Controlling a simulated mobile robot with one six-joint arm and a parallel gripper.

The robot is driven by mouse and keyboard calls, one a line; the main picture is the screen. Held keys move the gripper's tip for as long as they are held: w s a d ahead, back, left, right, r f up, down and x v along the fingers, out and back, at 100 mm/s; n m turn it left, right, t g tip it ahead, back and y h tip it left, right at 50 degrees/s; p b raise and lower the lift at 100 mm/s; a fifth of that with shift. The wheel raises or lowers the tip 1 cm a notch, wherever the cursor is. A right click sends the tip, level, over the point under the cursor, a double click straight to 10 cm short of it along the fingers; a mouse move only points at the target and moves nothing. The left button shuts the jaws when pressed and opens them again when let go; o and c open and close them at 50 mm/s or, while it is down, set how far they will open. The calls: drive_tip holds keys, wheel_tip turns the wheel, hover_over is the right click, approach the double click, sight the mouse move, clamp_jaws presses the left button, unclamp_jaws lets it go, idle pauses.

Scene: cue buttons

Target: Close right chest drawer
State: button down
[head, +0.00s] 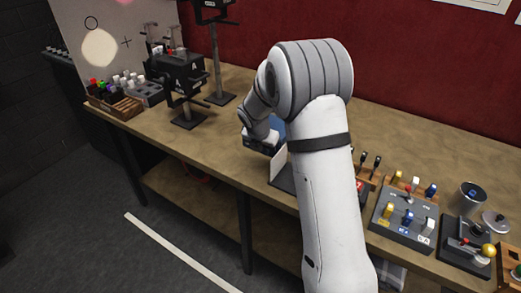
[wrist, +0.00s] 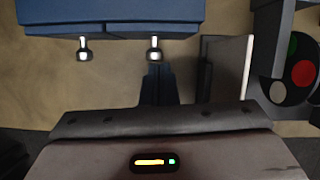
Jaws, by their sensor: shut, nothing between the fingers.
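A blue chest (wrist: 60,12) spans the top of the wrist view. It has two drawer fronts side by side, each with a small dark knob with a bright middle: the left knob (wrist: 84,50) and the right knob (wrist: 154,48). How far the right drawer (wrist: 180,30) stands out is hard to tell from above. My gripper (wrist: 155,75) is shut and empty, its fingertips just in front of the right knob; contact is unclear. In the head view, my arm hides most of the chest; a blue patch (head: 278,123) shows beside my gripper (head: 262,143).
A white upright panel (wrist: 240,70) and a dark unit with red, green and white discs (wrist: 302,74) stand to the right of my gripper. A switch box (head: 405,219) and a joystick box (head: 468,245) are farther right. Dark stands (head: 187,85) are at left on the wooden bench (head: 190,145).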

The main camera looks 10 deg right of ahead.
drive_tip(key=shift+w+r, duration=0.2)
drive_tip(key=shift+s+a+f, duration=0.15)
drive_tip(key=shift+s+a, duration=0.15)
drive_tip(key=shift+s, duration=0.05)
drive_tip(key=s+a, duration=0.1)
drive_tip(key=s, duration=0.2)
drive_tip(key=shift+a, duration=0.4)
drive_tip(key=v, duration=1)
drive_tip(key=shift+b, duration=0.45)
drive_tip(key=s+d+r+m, duration=0.1)
drive_tip(key=s+d+m, duration=0.1)
drive_tip(key=s+m, duration=0.7)
drive_tip(key=s+d+r+m+y, duration=0.1)
drive_tip(key=s+d+r+m, duration=0.1)
drive_tip(key=s+m, duration=0.8)
drive_tip(key=s+d+r+m+y, duration=0.1)
drive_tip(key=s+d+r+m, duration=0.1)
drive_tip(key=s+m, duration=0.8)
drive_tip(key=shift+s+d, duration=0.25)
drive_tip(key=shift+r, duration=0.1)
